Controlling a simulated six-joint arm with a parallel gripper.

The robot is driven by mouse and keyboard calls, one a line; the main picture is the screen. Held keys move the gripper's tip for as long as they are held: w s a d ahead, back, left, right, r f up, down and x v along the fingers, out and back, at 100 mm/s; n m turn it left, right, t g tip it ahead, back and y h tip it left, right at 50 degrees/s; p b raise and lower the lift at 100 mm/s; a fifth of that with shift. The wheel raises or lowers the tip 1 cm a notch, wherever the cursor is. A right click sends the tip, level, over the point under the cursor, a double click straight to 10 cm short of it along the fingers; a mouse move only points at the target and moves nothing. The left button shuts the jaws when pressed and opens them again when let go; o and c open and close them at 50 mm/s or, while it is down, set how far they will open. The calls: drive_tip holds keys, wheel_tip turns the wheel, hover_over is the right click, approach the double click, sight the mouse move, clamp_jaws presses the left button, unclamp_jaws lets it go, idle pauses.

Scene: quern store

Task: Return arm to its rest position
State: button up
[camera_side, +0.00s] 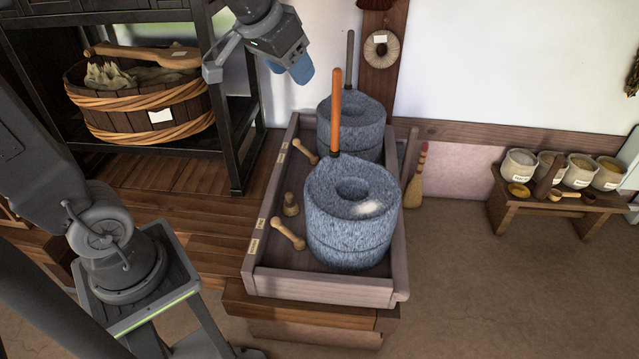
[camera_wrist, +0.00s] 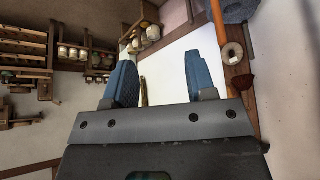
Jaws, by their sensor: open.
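My gripper (camera_wrist: 155,78) shows in the wrist view with its two blue fingers apart and nothing between them. In the side view my gripper (camera_side: 302,70) is raised in the air, above and left of the far quern, clear of everything. The near stone quern (camera_side: 340,225) stands in a wooden tray (camera_side: 325,290), with an orange handle (camera_side: 336,105) rising upright from its edge and a pale patch on its top. The far quern (camera_side: 352,130) stands behind it, with a dark upright handle (camera_side: 349,55).
A dark shelf (camera_side: 238,135) with a wooden tub (camera_side: 140,115) stands at left. A small broom (camera_side: 416,180) leans right of the tray. A low bench (camera_side: 550,195) with several pots stands at far right. The floor between is clear.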

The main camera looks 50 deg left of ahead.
drive_tip(key=s+d+f, duration=0.2)
drive_tip(key=s+f, duration=0.1)
drive_tip(key=s, duration=0.4)
drive_tip(key=s+d+f+m, duration=0.1)
drive_tip(key=s+d+f, duration=0.1)
drive_tip(key=s, duration=0.6)
drive_tip(key=shift+f, duration=0.5)
